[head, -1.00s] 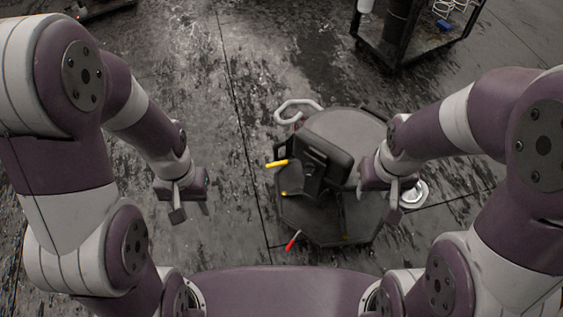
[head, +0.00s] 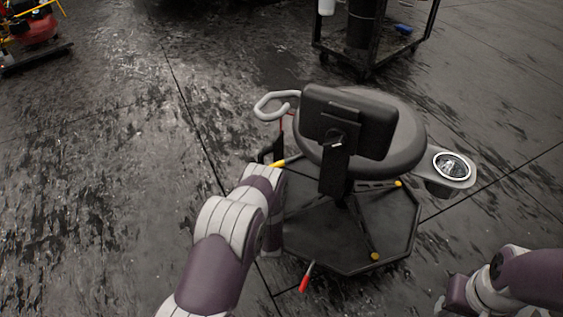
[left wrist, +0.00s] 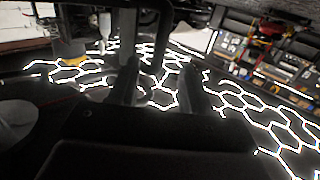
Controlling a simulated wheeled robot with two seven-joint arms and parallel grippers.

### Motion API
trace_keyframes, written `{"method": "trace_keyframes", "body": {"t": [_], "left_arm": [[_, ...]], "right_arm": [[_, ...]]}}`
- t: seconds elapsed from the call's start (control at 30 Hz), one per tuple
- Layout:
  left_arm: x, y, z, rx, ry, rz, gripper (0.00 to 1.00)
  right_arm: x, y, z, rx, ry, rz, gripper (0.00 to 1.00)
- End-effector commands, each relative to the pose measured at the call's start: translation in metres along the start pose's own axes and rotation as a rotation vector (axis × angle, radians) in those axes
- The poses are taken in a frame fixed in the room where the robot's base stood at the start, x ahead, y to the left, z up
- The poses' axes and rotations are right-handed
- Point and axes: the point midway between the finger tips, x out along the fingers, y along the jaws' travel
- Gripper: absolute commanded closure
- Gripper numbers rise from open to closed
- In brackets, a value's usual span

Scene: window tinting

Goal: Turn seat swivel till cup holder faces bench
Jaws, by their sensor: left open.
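The swivel seat has a round dark cushion (head: 408,145) and a black backrest (head: 348,122) turned towards me. It stands on a dark octagonal base (head: 310,235). The cup holder (head: 452,168), a grey arm with a bright ring, sticks out at the seat's right. My left arm reaches up to the seat's left side; its gripper is largely hidden in the head view. In the left wrist view my left gripper's fingers (left wrist: 160,75) stand apart, with no held object visible. My right gripper (head: 448,300) is low at the right, away from the seat; its fingers are unclear.
A pale loop handle (head: 273,104) is at the seat's left. A red-tipped lever (head: 305,277) sticks out from the base's front. A black cart (head: 372,62) stands behind. A tool-filled shelf (left wrist: 275,62) shows in the left wrist view; whether it is the bench is unclear.

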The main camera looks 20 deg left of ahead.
Motion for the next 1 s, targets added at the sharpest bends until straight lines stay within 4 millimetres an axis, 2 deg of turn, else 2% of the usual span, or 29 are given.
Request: {"method": "trace_keyframes", "body": {"t": [0.07,0.17,0.4,0.6,0.73,0.97,1.0], "left_arm": [[0.003,0.000,-0.007,-0.001,0.039,-0.001,0.52],[0.016,0.000,-0.006,-0.003,0.053,-0.002,0.52],[0.078,0.000,-0.005,-0.003,0.053,-0.001,0.52],[0.115,0.001,-0.009,-0.001,0.049,0.001,0.52],[0.125,0.000,-0.014,-0.001,0.048,0.001,0.52],[0.127,0.000,-0.016,-0.001,0.045,0.002,0.52],[0.127,0.001,-0.016,-0.001,0.045,0.002,0.55]], "right_arm": [[0.003,0.000,0.001,0.000,-0.001,0.000,0.57],[0.015,0.000,0.002,0.000,-0.001,0.000,0.57],[0.056,0.000,0.007,0.000,-0.002,0.000,0.57],[0.078,0.000,0.010,0.000,-0.002,0.000,0.57],[0.082,0.000,0.010,0.000,-0.001,0.000,0.57],[0.080,0.000,0.010,0.000,-0.001,0.000,0.57],[0.080,0.000,0.010,0.000,-0.001,0.000,0.57]]}}
